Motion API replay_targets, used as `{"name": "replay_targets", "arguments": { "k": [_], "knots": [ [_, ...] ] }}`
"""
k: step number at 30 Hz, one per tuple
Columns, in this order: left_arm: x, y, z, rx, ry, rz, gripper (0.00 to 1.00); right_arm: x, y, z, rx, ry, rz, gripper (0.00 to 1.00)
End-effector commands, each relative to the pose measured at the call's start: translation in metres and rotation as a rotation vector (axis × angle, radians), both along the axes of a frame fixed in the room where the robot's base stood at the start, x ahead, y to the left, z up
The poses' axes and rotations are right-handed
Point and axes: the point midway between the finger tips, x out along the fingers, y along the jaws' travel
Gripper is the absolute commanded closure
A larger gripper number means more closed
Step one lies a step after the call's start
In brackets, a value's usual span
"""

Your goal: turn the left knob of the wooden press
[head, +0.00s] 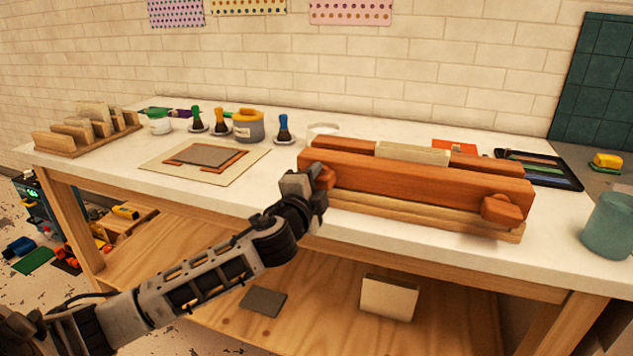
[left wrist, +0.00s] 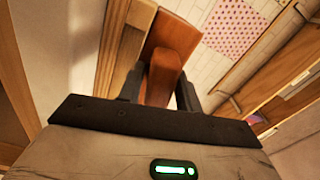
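The wooden press (head: 415,180) lies on the white worktop, with reddish-brown bars and a pale board between them. Its right knob (head: 502,210) is at the right end of the front bar. Its left knob (head: 325,176) is partly hidden by my left gripper (head: 318,182). In the left wrist view, the left knob (left wrist: 164,74) is between the two dark fingers of my left gripper (left wrist: 161,92). A thin light gap shows beside the knob near the right finger. I cannot tell whether the fingers press on it. My right gripper is not in view.
A wooden rack (head: 85,135), a flat board (head: 205,163), several brushes and pots, a black tray (head: 540,168) and a teal cup (head: 608,225) stand on the worktop. A shelf (head: 330,310) is below. The worktop's front edge runs under my left arm.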

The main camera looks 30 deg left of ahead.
Motion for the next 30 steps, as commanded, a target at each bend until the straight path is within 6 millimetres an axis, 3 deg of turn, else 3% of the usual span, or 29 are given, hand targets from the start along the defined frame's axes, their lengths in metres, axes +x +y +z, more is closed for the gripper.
{"name": "replay_targets", "arguments": {
  "k": [6,11,18,19,20,30],
  "knots": [
    [0.0,0.0,0.005,0.204,0.054,-0.001,0.88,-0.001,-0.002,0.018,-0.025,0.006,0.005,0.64],
    [0.0,0.0,0.001,0.335,0.083,0.0,0.88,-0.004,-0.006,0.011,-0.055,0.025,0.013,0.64],
    [0.0,-0.001,-0.001,0.341,0.084,-0.001,0.88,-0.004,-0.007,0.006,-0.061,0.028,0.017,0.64],
    [0.0,-0.001,-0.001,0.34,0.083,-0.001,0.63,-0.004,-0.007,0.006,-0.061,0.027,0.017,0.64],
    [0.0,-0.001,-0.001,0.34,0.083,-0.001,0.55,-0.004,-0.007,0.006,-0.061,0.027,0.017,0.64],
    [-0.002,-0.001,-0.001,0.338,0.083,-0.001,0.53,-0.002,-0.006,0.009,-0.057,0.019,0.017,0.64]
  ]
}}
